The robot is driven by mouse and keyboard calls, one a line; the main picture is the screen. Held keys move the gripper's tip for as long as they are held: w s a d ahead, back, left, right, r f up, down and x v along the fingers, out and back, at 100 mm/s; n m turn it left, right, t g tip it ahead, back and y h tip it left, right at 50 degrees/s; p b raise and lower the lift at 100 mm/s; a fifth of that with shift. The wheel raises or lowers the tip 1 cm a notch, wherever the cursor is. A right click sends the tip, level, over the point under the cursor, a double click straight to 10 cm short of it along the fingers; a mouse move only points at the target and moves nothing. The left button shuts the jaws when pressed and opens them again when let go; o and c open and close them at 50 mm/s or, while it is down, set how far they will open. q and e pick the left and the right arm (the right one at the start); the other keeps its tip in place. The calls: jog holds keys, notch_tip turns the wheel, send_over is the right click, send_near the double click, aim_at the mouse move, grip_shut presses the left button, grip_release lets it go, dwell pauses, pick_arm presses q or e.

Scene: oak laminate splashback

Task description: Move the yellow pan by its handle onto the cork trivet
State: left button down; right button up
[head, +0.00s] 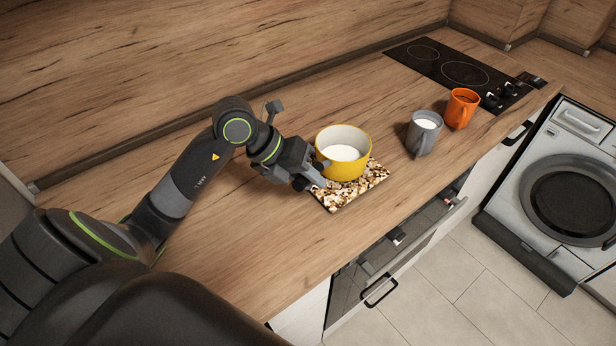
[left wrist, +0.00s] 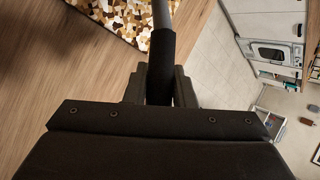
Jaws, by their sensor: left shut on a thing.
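The yellow pan (head: 346,154), white inside, is upright over the speckled brown-and-white cork trivet (head: 347,196) on the counter. I cannot tell whether its base touches the trivet. My left gripper (head: 313,179) is at the pan's left side, shut on the handle, which is mostly hidden by the fingers in the head view. In the left wrist view the dark handle (left wrist: 162,55) runs up from between the fingers (left wrist: 160,88), and part of the trivet (left wrist: 115,18) shows at the top. The pan's bowl is out of that view. My right gripper is not in view.
A grey mug (head: 423,133) with white contents and an orange mug (head: 461,108) stand right of the pan. A black hob (head: 464,73) lies beyond them. The wooden splashback (head: 180,60) rises behind. The counter's front edge is close to the trivet.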

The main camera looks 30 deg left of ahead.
pick_arm(q)
jog(key=c, duration=1.1)
grip_release()
jog(key=shift+c, duration=0.2)
jog(key=shift+s, duration=0.1)
jog(key=s+p, duration=0.1)
jog(key=s, duration=0.6)
jog(key=shift+a, duration=0.15)
jog(key=shift+w+r+p, duration=0.1)
jog(key=shift+r+p, duration=0.05)
jog(key=shift+p, duration=0.15)
notch_tip(320, 180, up, 7)
jog(key=p, duration=0.5)
dwell(0.4)
